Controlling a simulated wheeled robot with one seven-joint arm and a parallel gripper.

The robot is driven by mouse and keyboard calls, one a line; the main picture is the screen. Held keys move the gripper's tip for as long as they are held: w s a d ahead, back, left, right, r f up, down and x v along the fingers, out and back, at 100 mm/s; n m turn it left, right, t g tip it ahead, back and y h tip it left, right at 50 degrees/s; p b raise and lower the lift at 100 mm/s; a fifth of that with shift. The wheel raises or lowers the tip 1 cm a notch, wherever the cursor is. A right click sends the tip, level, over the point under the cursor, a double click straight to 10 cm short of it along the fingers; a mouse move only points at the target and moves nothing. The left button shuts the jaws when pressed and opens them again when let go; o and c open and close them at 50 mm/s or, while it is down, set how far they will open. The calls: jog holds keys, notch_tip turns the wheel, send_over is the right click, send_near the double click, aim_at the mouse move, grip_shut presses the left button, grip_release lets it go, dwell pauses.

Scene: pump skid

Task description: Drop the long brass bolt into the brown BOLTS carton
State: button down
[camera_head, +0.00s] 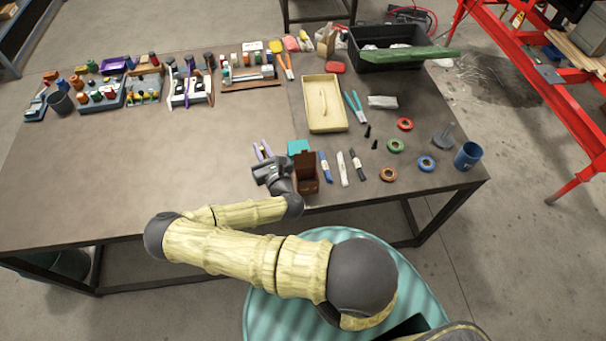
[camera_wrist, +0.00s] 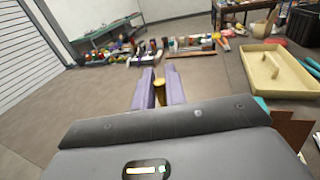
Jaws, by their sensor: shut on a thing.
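My gripper (camera_head: 262,151) is over the near part of the table in the head view, its two purple fingers pointing away from me. In the wrist view my gripper (camera_wrist: 159,88) is shut on the brass bolt (camera_wrist: 160,93), whose gold end shows between the fingers. The rest of the bolt is hidden, and I cannot make it out in the head view. The brown carton (camera_head: 307,185) stands just right of my gripper near the table's front edge, with its flap up. Part of the carton (camera_wrist: 293,132) shows at the right edge of the wrist view. I cannot read its label.
A teal box (camera_head: 298,147) is right behind the carton. Markers (camera_head: 343,168) lie to its right, with coloured rings (camera_head: 395,146) beyond. A cream tray (camera_head: 325,125) lies behind. Racks of small parts line the far left side. The table left of my gripper is clear.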

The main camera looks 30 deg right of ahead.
jog(key=shift+s+d, duration=0.1)
jog(key=shift+s, duration=0.05)
jog(key=shift+w+d+r+m+h+b, duration=0.1)
jog(key=shift+w+d+m+h+b, duration=0.25)
jog(key=shift+h+b, duration=0.3)
jog(key=s+d+r+m+g+h+b, duration=0.1)
jog(key=s+d+m+g+h+b, duration=0.2)
jog(key=d+m+g+h+b, duration=0.3)
jog(key=s+d+r+m+g+h+b, duration=0.1)
jog(key=s+d+m+g+h+b, duration=0.3)
jog(key=m+g+h+b, duration=0.6)
jog(key=d+m+g+b, duration=0.1)
jog(key=d+b, duration=0.1)
jog(key=shift+d+h, duration=0.35)
jog(key=shift+s, duration=0.1)
notch_tip(320, 180, down, 6)
jog(key=b, duration=0.6)
